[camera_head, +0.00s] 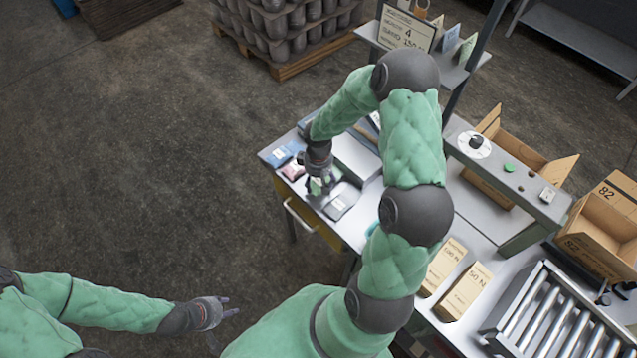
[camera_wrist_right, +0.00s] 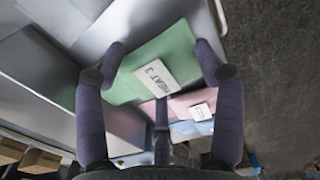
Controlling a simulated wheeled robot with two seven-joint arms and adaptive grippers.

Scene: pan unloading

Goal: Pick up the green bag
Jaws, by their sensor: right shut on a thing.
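The green bag (camera_wrist_right: 172,48) with a white label reading "HEAT 3" lies between the fingers of my right gripper (camera_wrist_right: 160,55), with two fingers along its sides and one below it. In the head view the right gripper (camera_head: 321,186) is over the left part of the worktable, shut on the green bag, which is mostly hidden there by the fingers. My left gripper (camera_head: 229,306) is open and empty, away from the table at the lower left.
Long boxes (camera_head: 463,291), rollers (camera_head: 560,316) and an open carton (camera_head: 603,226) stand farther right. A raised grey beam (camera_head: 510,172) crosses the table.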

